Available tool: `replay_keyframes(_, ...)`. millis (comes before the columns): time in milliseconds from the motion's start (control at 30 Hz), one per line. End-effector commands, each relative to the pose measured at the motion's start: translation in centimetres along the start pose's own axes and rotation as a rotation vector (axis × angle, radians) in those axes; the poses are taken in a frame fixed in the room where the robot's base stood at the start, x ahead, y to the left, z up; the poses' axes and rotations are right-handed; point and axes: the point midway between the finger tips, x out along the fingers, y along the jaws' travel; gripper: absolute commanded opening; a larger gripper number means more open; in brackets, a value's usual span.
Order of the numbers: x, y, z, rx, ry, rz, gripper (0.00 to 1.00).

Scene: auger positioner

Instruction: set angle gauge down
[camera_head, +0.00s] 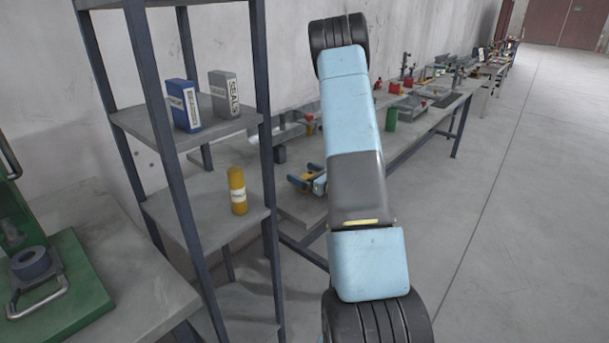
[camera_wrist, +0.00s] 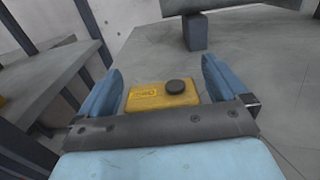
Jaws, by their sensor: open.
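The angle gauge appears to be the small yellow box with a round black knob (camera_wrist: 150,97) in the wrist view. It is between the two blue fingers of my gripper (camera_wrist: 160,72), close to the palm, and appears to sit on the grey bench top (camera_wrist: 240,52). The fingers stand apart on either side of it, with the box not clamped. In the head view my gripper (camera_head: 312,178) is low over the near end of the long bench, beside the shelf rack. Part of the gripper is hidden behind my arm there.
A grey shelf rack (camera_head: 182,200) stands left of the bench, holding a blue box (camera_head: 183,105), a grey box (camera_head: 224,94) and a yellow canister (camera_head: 237,191). A green cylinder (camera_head: 391,119) stands farther along the bench. A dark block (camera_wrist: 194,33) is beyond my fingers. The right floor is clear.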

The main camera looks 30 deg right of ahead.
Motion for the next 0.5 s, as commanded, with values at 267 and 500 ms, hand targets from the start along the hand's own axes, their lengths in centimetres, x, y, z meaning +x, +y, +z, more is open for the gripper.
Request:
replay_keyframes(267, -4.3, -0.2, 0.0, 0.002, 0.001, -0.006, 1.00)
replay_keyframes(500, -8.9, -0.3, 0.0, 0.002, 0.000, -0.007, 1.00)
